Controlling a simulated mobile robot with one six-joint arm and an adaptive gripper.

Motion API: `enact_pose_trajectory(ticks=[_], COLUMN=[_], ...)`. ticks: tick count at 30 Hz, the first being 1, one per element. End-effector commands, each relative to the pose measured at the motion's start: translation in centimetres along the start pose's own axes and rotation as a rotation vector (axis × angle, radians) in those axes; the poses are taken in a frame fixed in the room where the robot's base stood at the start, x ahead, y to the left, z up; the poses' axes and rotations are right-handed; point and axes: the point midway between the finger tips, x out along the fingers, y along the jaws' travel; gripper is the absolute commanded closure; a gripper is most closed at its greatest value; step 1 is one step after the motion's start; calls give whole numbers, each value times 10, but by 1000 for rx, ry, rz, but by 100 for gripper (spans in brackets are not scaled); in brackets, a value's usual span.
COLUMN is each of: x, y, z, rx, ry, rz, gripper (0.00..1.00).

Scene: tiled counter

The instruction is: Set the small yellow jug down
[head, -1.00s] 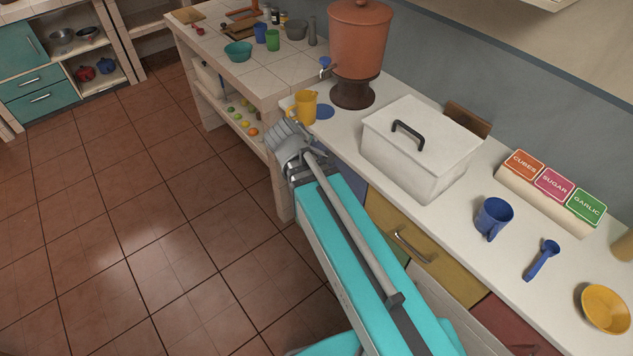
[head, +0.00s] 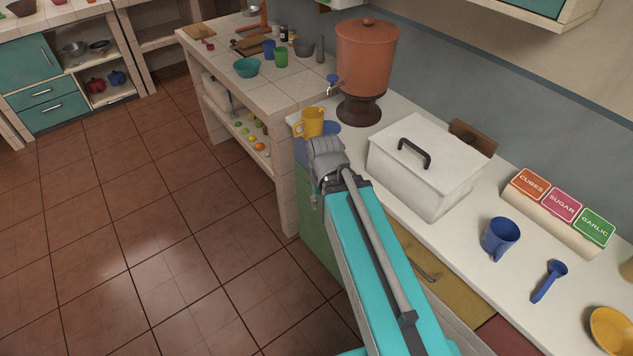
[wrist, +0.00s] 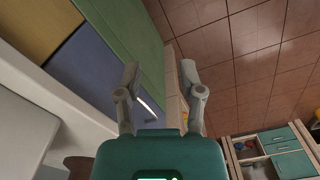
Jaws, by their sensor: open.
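The small yellow jug (head: 314,122) stands upright at the near left corner of the white counter, beside a blue disc (head: 332,128). My gripper (head: 323,147) is in front of and just below the jug in the head view, near the counter's front edge. In the wrist view my gripper (wrist: 158,72) has its two fingers spread with nothing between them. The jug cannot be made out in the wrist view. The head view does not show clearly how far the gripper is from it.
A terracotta dispenser (head: 374,62) stands behind the jug. A white lidded box (head: 425,175), a blue mug (head: 500,236) and a blue scoop (head: 549,281) lie further right on the counter. A tiled table (head: 285,93) adjoins at the left. The floor (head: 150,220) is clear.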

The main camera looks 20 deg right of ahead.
Motion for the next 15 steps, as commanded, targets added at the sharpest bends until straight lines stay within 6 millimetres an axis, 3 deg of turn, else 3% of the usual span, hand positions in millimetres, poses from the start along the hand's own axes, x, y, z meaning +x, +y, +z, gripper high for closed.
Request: enact_pose_trajectory(ticks=[10, 15], x=[-6, -9], y=[0, -1], z=[0, -5], rx=[-2, 13], ry=[1, 1], rz=[1, 1], gripper=[52, 83])
